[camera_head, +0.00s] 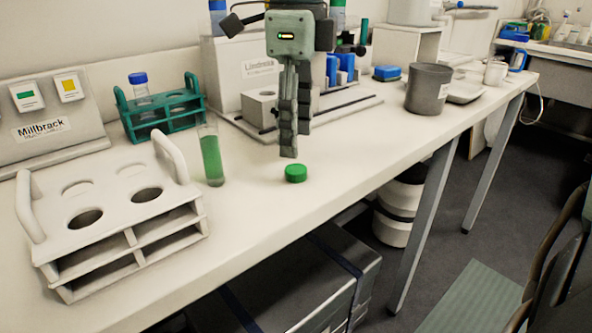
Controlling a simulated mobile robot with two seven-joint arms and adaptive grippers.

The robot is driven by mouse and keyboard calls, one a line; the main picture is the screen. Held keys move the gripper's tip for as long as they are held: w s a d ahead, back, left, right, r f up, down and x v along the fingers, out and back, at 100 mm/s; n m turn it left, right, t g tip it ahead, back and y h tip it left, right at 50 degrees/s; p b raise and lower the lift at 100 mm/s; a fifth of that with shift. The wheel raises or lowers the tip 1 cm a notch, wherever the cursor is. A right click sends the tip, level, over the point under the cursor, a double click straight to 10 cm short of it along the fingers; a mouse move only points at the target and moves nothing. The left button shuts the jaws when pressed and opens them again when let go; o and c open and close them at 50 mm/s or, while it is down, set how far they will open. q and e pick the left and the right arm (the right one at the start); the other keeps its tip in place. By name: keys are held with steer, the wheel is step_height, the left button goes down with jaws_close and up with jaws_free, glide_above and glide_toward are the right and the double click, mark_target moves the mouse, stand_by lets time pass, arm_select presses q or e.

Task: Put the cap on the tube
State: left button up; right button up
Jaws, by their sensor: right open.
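A green cap (295,173) lies on the white bench near its front edge. An uncapped clear tube (212,160) with green liquid stands upright on the bench to the left of the cap, apart from it. My right gripper (291,150) points down just above the cap, its fingertips a little behind or over it. It is open and holds nothing that I can see. The exact gap between fingertips and cap is hard to tell. My left gripper is out of view.
A white rack (110,245) stands at the front left, a teal rack (165,121) with a blue-capped tube (139,84) behind it. A grey beaker (428,88) stands to the right. White equipment (240,65) is behind my gripper. Bench around the cap is clear.

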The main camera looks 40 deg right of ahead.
mark_target(297, 168)
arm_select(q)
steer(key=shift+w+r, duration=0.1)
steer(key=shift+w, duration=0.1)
arm_select(e)
steer(key=shift+f, duration=0.25)
step_height(297, 168, down, 4)
steer(key=shift+r+p, duration=0.15)
steer(key=shift+p, duration=0.15)
steer(key=shift+f, duration=0.45)
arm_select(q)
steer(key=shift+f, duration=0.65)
arm_select(e)
steer(key=shift+c, duration=0.6)
steer(key=c, duration=0.5)
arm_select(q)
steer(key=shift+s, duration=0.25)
arm_select(e)
steer(key=shift+c, duration=0.8)
